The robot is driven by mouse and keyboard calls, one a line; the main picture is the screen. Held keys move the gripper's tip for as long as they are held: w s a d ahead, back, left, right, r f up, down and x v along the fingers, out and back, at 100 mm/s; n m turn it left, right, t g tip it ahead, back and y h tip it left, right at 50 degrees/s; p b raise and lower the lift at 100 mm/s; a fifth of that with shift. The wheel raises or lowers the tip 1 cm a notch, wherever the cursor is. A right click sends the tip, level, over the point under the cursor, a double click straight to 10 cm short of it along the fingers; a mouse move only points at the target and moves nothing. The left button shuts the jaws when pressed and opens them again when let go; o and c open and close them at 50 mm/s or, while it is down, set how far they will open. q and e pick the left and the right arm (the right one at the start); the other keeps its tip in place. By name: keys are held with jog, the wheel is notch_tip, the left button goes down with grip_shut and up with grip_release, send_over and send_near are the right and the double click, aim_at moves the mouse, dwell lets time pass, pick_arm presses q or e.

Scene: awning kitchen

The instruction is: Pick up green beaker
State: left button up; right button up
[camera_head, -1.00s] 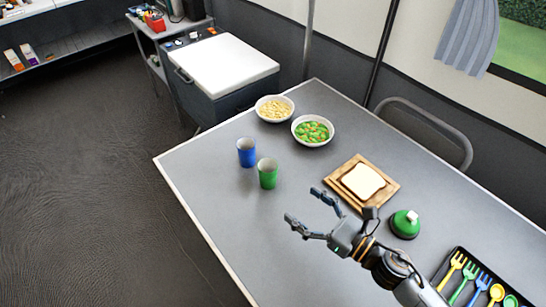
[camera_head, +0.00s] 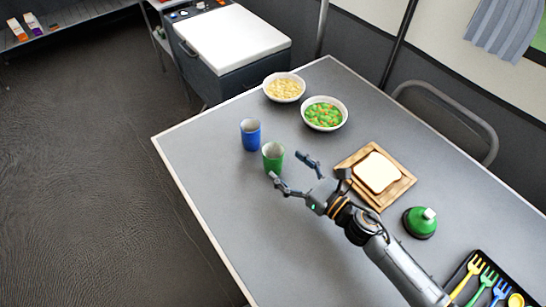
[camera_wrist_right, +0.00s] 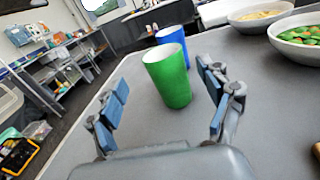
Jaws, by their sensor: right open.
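The green beaker (camera_head: 273,156) stands upright on the grey table, just right of and nearer than the blue beaker (camera_head: 250,134). My right gripper (camera_head: 290,167) is open and empty, with its fingertips close to the green beaker in the head view. In the right wrist view, the green beaker (camera_wrist_right: 168,77) stands ahead between the spread fingers (camera_wrist_right: 160,95), nearer the right finger. The blue beaker (camera_wrist_right: 172,44) is partly hidden behind it. I cannot tell whether a finger touches the green beaker. My left gripper is not in view.
Bowls of pale food (camera_head: 284,87) and green-orange vegetables (camera_head: 324,114) stand beyond the beakers. Bread (camera_head: 377,172) on a wooden board (camera_head: 345,188), a green domed object (camera_head: 420,223) and a cutlery tray (camera_head: 457,279) lie to the right. The table's left front is clear.

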aim_at(281, 160)
jog(key=shift+x, duration=3.1)
jog(key=shift+w+d+f, duration=0.1)
jog(key=shift+d+f, duration=0.05)
jog(key=shift+d, duration=0.05)
jog(key=c, duration=1.2)
